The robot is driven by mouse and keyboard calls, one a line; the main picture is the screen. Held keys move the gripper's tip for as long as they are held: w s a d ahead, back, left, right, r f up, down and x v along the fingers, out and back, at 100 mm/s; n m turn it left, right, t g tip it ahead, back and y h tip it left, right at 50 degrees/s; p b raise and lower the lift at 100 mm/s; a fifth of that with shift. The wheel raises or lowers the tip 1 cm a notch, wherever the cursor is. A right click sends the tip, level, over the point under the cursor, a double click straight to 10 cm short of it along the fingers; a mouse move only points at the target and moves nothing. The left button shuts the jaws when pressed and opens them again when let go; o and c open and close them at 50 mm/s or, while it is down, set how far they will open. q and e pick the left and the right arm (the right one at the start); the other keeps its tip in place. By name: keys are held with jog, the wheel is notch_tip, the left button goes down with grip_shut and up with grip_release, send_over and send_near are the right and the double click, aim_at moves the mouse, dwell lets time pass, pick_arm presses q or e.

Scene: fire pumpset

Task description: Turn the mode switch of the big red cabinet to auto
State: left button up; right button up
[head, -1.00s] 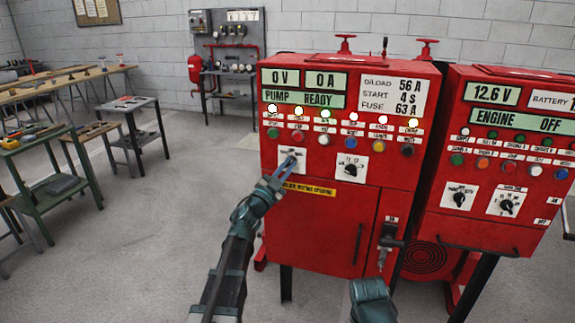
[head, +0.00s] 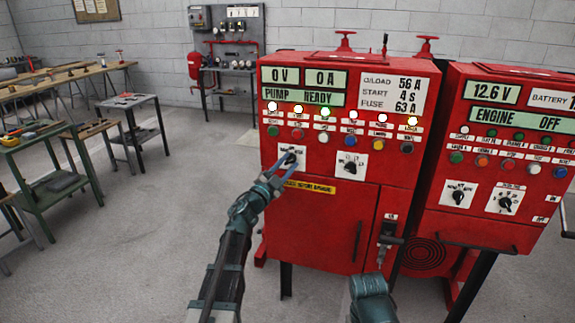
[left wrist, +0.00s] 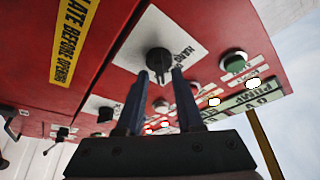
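The big red cabinet (head: 330,225) stands in the middle of the head view, with its displays lit and "PUMP READY" showing. Its mode switch is a black knob (head: 291,158) on a white plate at the left of the panel. My left gripper (head: 287,169) is at this knob. In the left wrist view the knob (left wrist: 159,61) shows between the tips of the two parted fingers (left wrist: 160,82), with small gaps seen at both sides. The word HAND shows on the plate; the knob's pointing direction is hard to tell. My right gripper's fingers are not seen.
A second black knob (head: 350,167) sits close to the right on the same panel, with rows of buttons and lamps above. A handle (head: 389,238) juts out low on the right. Another red cabinet (head: 500,150) stands at the right.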

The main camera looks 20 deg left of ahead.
pick_arm(q)
jog(key=shift+s, duration=0.1)
jog(key=b+v, duration=0.3)
jog(key=v, duration=1)
jog(key=shift+s+f+b, duration=0.2)
jog(key=shift+s+b, duration=0.05)
jog(key=shift+b, duration=0.1)
